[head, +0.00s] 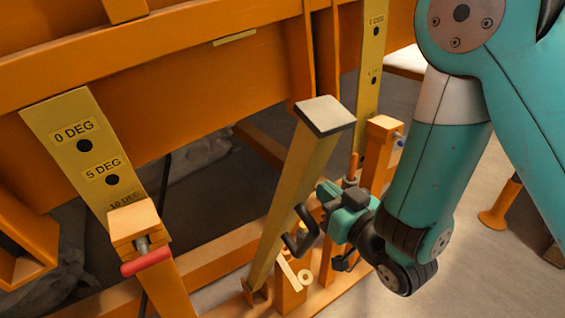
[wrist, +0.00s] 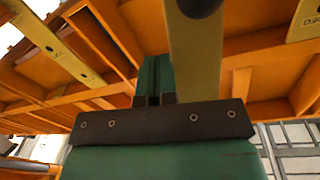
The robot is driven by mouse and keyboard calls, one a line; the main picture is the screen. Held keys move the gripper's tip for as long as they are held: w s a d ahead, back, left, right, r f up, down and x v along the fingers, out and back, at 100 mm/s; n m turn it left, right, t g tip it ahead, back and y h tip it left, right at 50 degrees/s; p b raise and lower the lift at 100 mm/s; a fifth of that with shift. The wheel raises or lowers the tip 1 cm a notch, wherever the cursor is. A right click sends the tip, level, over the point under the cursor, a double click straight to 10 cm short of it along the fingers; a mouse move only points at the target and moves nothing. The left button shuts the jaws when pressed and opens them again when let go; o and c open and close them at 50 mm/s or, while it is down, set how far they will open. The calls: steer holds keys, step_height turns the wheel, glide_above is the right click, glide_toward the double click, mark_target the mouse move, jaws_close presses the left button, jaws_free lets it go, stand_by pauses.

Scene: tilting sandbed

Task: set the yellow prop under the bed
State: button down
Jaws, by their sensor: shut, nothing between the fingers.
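The yellow prop (head: 292,195) is a square post with a pale pad on top. Its foot sits at an orange bracket on the lower frame, and it leans to the right in the head view. A black loop, seemingly a handle (head: 291,243), is on its side. The orange bed (head: 190,95) is above and behind; I cannot tell whether the pad touches it. My gripper (head: 326,194) is shut and empty, close to the prop's right side. In the wrist view its teal fingers (wrist: 154,78) are together, left of the prop (wrist: 196,60); contact is unclear.
A yellow degree plate (head: 84,130) with holes stands at left, with a red-handled pin (head: 146,262) in an orange block. Another plate (head: 373,45) and orange post (head: 384,130) stand at right. A lower orange frame rail (head: 190,265) runs below. Open floor lies at right.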

steer(key=shift+s+a+f+n+t+y, duration=0.2)
steer(key=shift+s+n+y, duration=0.15)
steer(key=shift+s+y, duration=0.2)
steer(key=shift+s+a+f+n+t+y, duration=0.1)
steer(key=shift+s+a+n+t+y, duration=0.1)
steer(key=shift+s+n+y, duration=0.3)
steer(key=shift+w, duration=0.1)
steer(key=b+x, duration=0.1)
steer(key=b, duration=0.2)
steer(key=shift+w+a+f, duration=0.15)
steer(key=shift+w, duration=0.1)
steer(key=p+x, duration=0.2)
steer(key=x, duration=1)
steer(key=shift+w+r, duration=0.2)
steer(key=shift+r, duration=0.15)
steer(key=shift+a, duration=0.1)
